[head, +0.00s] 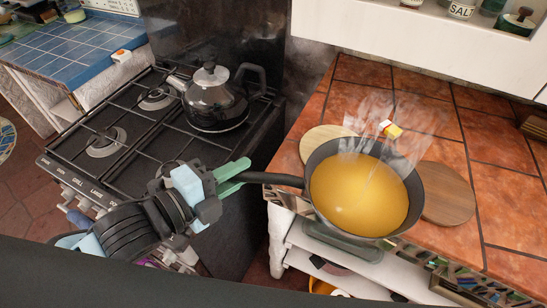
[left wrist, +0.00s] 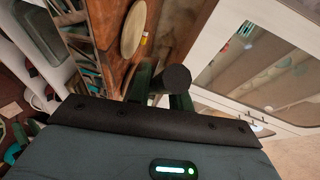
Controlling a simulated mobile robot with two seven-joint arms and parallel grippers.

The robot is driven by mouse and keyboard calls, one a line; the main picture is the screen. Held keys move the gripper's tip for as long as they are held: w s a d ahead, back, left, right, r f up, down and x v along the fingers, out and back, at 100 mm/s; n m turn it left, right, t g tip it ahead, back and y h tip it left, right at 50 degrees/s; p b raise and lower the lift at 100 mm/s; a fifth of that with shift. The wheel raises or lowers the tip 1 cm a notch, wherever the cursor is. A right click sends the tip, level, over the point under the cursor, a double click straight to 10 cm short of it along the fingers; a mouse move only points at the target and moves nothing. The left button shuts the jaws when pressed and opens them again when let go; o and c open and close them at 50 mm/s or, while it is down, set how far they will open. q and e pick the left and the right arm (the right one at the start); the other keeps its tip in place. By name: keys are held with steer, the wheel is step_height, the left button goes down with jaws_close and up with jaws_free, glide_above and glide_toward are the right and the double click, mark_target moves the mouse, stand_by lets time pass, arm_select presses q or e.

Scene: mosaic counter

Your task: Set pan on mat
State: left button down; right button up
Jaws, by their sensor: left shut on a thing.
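A dark pan (head: 413,210) full of steaming yellow liquid is in the head view, level, over the front edge of the tiled counter. My left gripper (head: 236,178) is shut on its black handle (head: 280,180); the handle's end (left wrist: 175,78) shows between the fingers in the left wrist view. Two round wooden mats lie on the counter: a pale one (head: 316,137) behind the pan's left side, also in the left wrist view (left wrist: 133,28), and a browner one (head: 452,198) at its right. The pan partly hides both. Whether it touches the counter, I cannot tell. My right gripper is not in view.
A small yellow and white box (head: 391,130) is behind the pan. A kettle (head: 215,102) stands on the gas hob (head: 130,135) at left. A white shelf (head: 430,45) overhangs the counter's back. The counter at the right (head: 510,205) is mostly clear.

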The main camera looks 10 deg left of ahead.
arm_select(q)
steer(key=w+a+f, duration=0.1)
steer(key=w+f, duration=0.1)
steer(key=w, duration=0.5)
steer(key=w+a+f, duration=0.2)
steer(key=w, duration=0.6)
steer(key=shift+w+a+f, duration=0.15)
steer(key=shift+w+a, duration=0.05)
steer(key=shift+w, duration=0.1)
steer(key=c, duration=1.7)
jaws_free()
steer(key=shift+f, duration=0.3)
steer(key=o, duration=0.4)
steer(key=shift+s+a, duration=0.1)
steer(key=shift+v, duration=5.95)
